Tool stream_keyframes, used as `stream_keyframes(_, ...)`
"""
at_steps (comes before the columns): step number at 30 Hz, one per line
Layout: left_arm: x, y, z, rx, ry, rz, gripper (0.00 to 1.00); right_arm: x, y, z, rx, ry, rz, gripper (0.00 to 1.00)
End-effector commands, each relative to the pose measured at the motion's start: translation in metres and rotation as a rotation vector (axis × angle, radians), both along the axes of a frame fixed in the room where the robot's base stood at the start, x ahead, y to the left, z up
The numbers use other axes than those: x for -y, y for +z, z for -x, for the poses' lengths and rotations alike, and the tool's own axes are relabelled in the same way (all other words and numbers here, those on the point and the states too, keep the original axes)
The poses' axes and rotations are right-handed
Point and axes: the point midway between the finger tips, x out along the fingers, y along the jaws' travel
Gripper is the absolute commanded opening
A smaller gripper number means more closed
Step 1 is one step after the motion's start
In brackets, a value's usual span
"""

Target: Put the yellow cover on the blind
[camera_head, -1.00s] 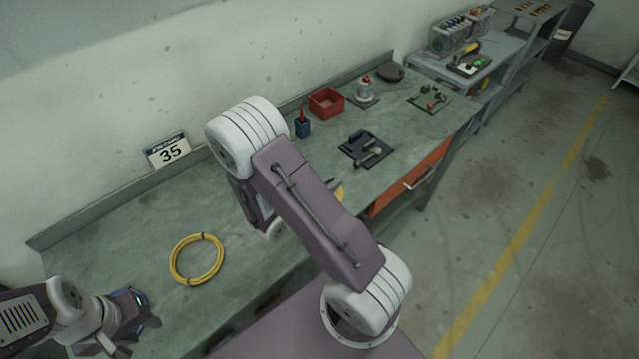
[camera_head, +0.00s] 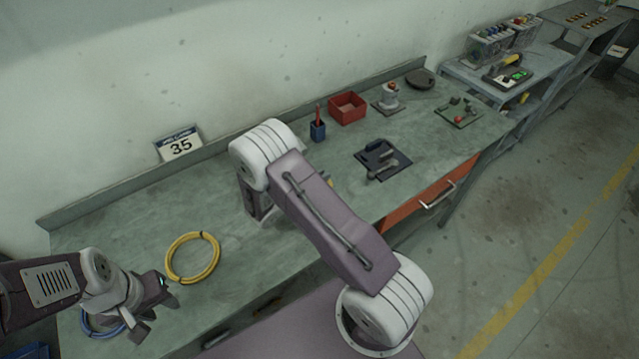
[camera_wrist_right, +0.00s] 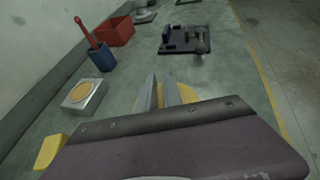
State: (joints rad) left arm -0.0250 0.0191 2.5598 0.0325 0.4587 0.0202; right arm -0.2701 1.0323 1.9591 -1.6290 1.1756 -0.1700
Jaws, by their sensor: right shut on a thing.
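In the right wrist view my right gripper (camera_wrist_right: 167,94) is shut on a yellow piece (camera_wrist_right: 187,93), probably the yellow cover, which shows between and beside the grey fingers above the bench. A grey square block with a tan round top (camera_wrist_right: 83,95), possibly the blind, stands on the bench left of the fingers and apart from them. Another yellow piece (camera_wrist_right: 50,152) shows at the lower left, partly cut off by my gripper body. In the head view my right arm hides these things. My left gripper (camera_head: 152,307) is open and empty above the bench's front left.
On the bench (camera_head: 130,225) are a yellow cable coil (camera_head: 168,258), a blue cup with a red tool (camera_head: 317,130), a red bin (camera_head: 348,108) and a dark fixture plate (camera_head: 383,158).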

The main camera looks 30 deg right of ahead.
Motion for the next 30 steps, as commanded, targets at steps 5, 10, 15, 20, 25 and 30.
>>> stream_keyframes(5, 0.0, 0.001, 0.0, 0.0, 0.0, 0.0, 0.36, -0.001, -0.005, -0.004, 0.0, -0.001, 0.0, 0.0)
stream_keyframes(10, 0.0, 0.006, 0.0, 0.0, 0.0, 0.0, 0.36, -0.001, -0.034, -0.004, -0.004, 0.0, 0.001, 0.0)
stream_keyframes(15, 0.0, 0.006, 0.0, 0.0, 0.0, 0.0, 0.36, -0.001, -0.043, -0.004, 0.001, -0.002, -0.001, 0.0)
stream_keyframes(20, 0.0, 0.005, 0.0, 0.0, 0.0, 0.0, 0.36, -0.001, -0.044, -0.004, 0.001, -0.001, 0.0, 0.0)
stream_keyframes(25, 0.0, 0.002, 0.0, 0.0, 0.0, 0.0, 0.36, -0.001, -0.047, -0.004, 0.0, -0.001, -0.001, 0.21)
stream_keyframes(30, 0.0, 0.003, 0.0, 0.0, 0.0, 0.0, 0.36, -0.001, -0.047, -0.004, 0.0, -0.001, -0.001, 0.32)
